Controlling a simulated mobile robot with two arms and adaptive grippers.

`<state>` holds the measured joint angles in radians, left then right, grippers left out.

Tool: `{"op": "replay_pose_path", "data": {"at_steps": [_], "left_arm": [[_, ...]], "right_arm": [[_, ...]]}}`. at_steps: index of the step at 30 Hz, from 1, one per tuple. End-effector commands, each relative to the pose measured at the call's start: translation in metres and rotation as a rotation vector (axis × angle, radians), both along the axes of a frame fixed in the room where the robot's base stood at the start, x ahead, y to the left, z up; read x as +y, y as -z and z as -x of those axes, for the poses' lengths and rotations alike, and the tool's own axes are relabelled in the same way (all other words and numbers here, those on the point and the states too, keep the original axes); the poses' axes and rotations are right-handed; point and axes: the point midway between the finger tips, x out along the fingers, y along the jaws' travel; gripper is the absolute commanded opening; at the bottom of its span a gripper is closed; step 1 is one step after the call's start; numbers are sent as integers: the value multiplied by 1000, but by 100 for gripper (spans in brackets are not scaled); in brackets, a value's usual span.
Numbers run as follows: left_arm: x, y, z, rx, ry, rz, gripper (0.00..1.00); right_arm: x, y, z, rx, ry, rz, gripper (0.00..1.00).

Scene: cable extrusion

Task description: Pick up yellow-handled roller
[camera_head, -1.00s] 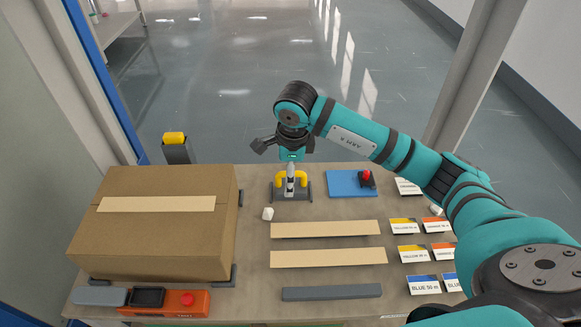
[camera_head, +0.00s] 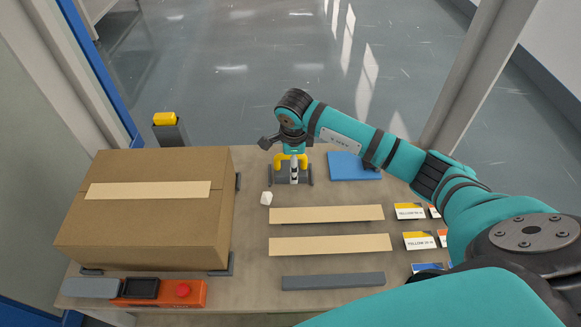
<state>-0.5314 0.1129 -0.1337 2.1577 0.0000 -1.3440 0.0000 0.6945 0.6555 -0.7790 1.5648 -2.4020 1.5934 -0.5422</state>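The yellow-handled roller (camera_head: 280,161) stands on a dark grey holder at the back middle of the table. Yellow shows on both sides of my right gripper. My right gripper (camera_head: 294,174) points down at the middle of the roller's handle, in front of or around it; I cannot tell which. Its fingers look close together, but their gap and any contact are too small to make out. My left gripper is not in view.
A taped cardboard box (camera_head: 145,240) fills the left. A white block (camera_head: 266,198), tan strips (camera_head: 325,214), a grey bar (camera_head: 332,281) and label cards (camera_head: 410,211) lie in front. A blue pad (camera_head: 350,168) is at back right. An orange device (camera_head: 192,293) sits at front left.

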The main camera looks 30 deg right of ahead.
Motion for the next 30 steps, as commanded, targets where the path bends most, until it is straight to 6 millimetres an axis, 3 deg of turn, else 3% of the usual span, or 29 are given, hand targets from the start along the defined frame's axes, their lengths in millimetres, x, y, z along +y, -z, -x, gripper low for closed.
{"op": "replay_pose_path", "data": {"at_steps": [12,21,30], "left_arm": [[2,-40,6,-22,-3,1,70],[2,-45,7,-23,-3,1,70],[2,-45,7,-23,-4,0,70]], "right_arm": [[-6,48,-14,1,2,-2,92],[-7,51,-15,0,0,0,92],[-7,51,-15,0,0,0,52]]}}
